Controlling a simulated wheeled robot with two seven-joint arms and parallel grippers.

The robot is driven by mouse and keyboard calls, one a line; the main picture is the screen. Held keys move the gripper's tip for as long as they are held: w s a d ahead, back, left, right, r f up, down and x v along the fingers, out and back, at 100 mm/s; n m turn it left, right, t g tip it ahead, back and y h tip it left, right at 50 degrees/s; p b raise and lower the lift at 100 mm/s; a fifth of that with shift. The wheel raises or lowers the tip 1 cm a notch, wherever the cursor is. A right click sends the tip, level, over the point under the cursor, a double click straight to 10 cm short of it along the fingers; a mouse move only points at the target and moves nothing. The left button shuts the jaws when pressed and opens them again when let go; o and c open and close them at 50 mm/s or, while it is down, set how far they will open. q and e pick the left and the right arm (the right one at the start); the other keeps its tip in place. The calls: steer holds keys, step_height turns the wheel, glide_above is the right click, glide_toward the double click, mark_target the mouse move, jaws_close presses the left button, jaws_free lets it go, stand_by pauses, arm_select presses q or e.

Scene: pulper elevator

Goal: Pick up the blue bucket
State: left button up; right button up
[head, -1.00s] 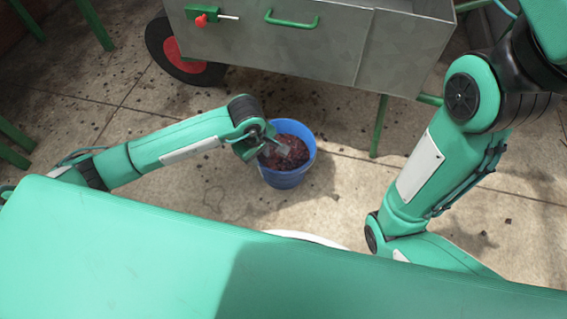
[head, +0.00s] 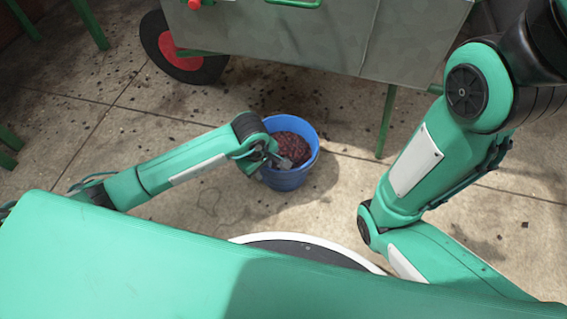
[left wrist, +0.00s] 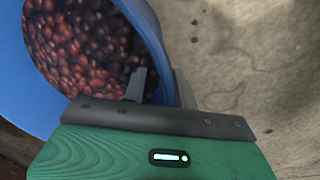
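The blue bucket (head: 290,180) stands upright near the middle of the head view, with dark red berries (head: 291,148) inside. My left gripper (head: 279,160) reaches its near left rim. In the left wrist view, the bucket (left wrist: 157,35) fills the upper left. There the left gripper's fingers (left wrist: 163,88) straddle the bucket wall, one inside by the berries and one outside. They are close together and look shut on the wall. I cannot tell whether the bucket's base touches the floor. My right gripper is out of view.
A grey metal machine (head: 300,35) with green legs (head: 386,120) and a black and red wheel (head: 180,50) stands behind the bucket. My right arm stands to the right.

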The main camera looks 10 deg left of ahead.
arm_select(q)
jaws_close()
stand_by(1.4)
steer(key=shift+r, duration=0.15)
